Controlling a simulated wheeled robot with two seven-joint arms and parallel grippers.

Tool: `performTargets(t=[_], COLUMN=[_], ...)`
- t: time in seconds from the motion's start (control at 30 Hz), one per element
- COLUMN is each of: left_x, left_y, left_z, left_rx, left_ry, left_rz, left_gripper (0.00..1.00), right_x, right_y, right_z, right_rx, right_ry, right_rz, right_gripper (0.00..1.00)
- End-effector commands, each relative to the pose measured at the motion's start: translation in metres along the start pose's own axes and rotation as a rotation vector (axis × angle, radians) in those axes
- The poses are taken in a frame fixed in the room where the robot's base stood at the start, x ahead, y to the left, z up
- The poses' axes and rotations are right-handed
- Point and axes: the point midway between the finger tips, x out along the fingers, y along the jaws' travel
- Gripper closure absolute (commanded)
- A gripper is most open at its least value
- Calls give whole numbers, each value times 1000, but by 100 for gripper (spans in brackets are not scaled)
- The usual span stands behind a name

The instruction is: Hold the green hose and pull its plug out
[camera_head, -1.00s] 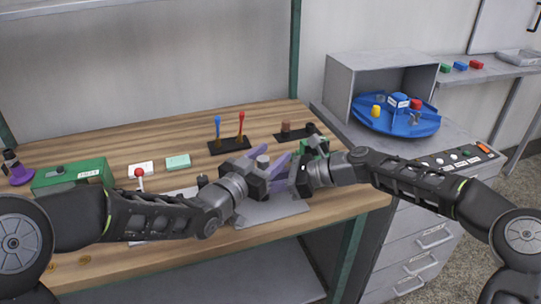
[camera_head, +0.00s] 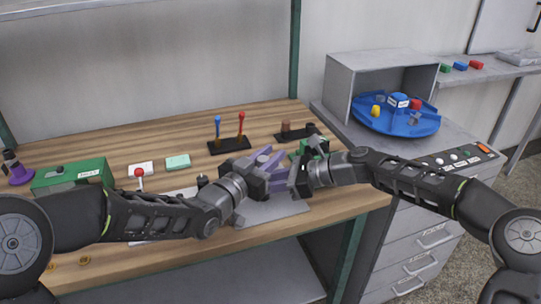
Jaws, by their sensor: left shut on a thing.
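My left gripper (camera_head: 268,164), with purple fingers, is over the front right of the wooden bench. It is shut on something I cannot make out. My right gripper (camera_head: 296,176) comes in from the right, close beside the left one. Its fingertips are largely hidden, so I cannot tell whether it is open. A green piece (camera_head: 318,145) shows just behind the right gripper, mostly covered. I cannot tell whether it belongs to the green hose. No hose or plug can be clearly made out; the grippers cover that spot.
A grey plate (camera_head: 275,212) lies under the grippers at the bench's front edge. Two levers on a black base (camera_head: 229,145) stand behind them. A green box (camera_head: 72,174) is at the left. A blue turntable (camera_head: 395,122) stands on the cabinet at the right.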

Motion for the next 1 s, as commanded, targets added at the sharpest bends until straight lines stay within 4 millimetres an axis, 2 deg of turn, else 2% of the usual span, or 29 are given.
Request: performTargets(t=[1.0], left_x=[0], left_y=[0], left_z=[-12], left_rx=[0], left_ry=[1], left_rz=[0], left_gripper=[100], right_x=[0], right_y=[0], right_z=[0], right_rx=[0], right_ry=[1], right_rz=[0], right_gripper=[100])
